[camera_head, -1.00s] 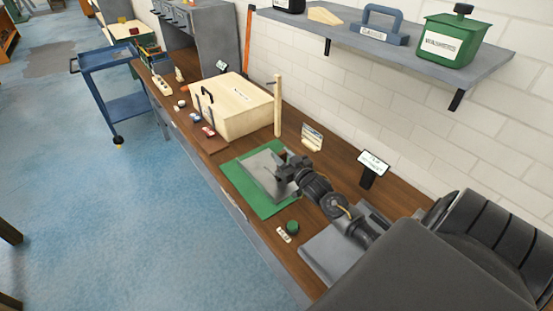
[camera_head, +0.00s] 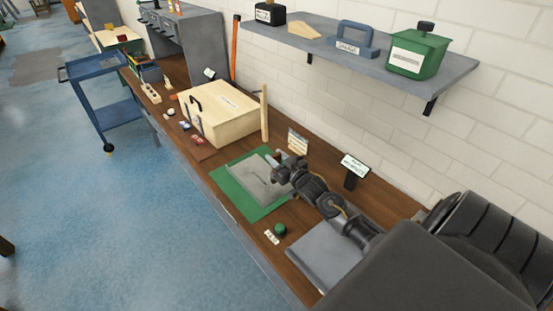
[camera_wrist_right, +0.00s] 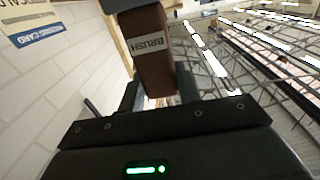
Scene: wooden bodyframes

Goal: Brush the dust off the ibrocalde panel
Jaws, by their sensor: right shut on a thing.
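A flat grey panel (camera_head: 248,183) lies on a green mat (camera_head: 234,194) on the wooden bench. I cannot read a name on it. My right gripper (camera_head: 279,169) is over the panel's far right part in the head view. In the right wrist view my right gripper (camera_wrist_right: 158,94) is shut on a brown block-shaped brush (camera_wrist_right: 150,55) with a "BRUSH" label. The brush's lower end is hidden by the gripper, and I cannot tell whether it touches the panel. Dust cannot be made out. My left gripper is not in view.
A pale wooden box (camera_head: 222,112) and an upright wooden post (camera_head: 264,116) stand beyond the mat. A small sign (camera_head: 354,165) and a card (camera_head: 298,142) stand at the wall side. A green round button (camera_head: 280,229) is near the front edge. A shelf (camera_head: 455,70) hangs above.

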